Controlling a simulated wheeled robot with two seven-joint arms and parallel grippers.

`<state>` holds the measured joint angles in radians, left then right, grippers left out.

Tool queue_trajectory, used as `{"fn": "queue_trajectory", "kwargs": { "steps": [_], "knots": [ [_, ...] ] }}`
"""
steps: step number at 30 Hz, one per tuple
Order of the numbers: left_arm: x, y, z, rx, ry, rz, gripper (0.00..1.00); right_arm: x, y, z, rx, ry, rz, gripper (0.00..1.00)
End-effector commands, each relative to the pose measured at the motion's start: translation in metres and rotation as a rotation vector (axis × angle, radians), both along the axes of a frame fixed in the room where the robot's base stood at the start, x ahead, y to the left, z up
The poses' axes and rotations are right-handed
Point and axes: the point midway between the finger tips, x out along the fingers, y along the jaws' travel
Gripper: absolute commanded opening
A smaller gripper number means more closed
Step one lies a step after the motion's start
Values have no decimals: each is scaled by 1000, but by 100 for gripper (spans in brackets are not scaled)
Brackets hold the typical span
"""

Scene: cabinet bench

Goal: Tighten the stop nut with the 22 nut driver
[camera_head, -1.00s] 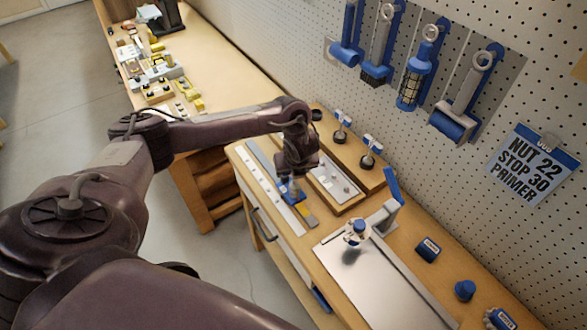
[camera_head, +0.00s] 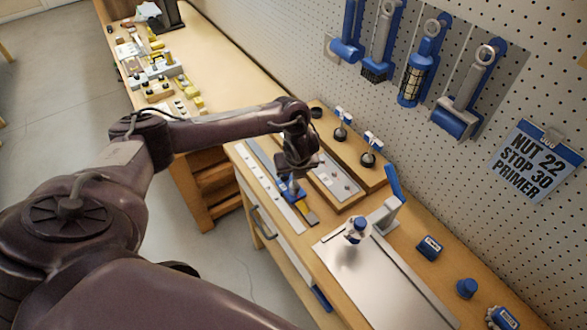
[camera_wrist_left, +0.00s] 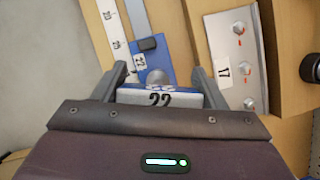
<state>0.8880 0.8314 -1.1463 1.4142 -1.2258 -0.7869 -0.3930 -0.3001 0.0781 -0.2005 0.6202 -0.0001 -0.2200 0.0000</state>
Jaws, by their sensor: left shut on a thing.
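My left gripper (camera_head: 292,182) is over the narrow rack strip at the near-left edge of the bench. In the left wrist view its two fingers (camera_wrist_left: 160,84) are shut on the 22 nut driver (camera_wrist_left: 158,98), a blue and white piece marked "22". A round grey part shows just beyond it, in front of a blue slot also tagged 22. In the head view the driver's blue part (camera_head: 289,190) shows below the gripper, and I cannot tell whether it is clear of the rack. I cannot single out the stop nut. My right gripper is not in view.
A metal plate (camera_head: 340,255) with a blue-topped post (camera_head: 357,230) lies to the right. The pegboard holds hanging tools and a placard (camera_head: 540,160) reading "NUT 22 STOP 30 PRIMER". Small blue items (camera_head: 429,247) lie right.

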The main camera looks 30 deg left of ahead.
Motion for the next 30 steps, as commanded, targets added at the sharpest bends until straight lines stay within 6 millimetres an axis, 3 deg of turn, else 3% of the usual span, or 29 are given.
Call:
{"fn": "queue_trajectory", "kwargs": {
  "steps": [30],
  "knots": [
    [0,0,-12,0,-2,1,34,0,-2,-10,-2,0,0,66]
  ]
}}
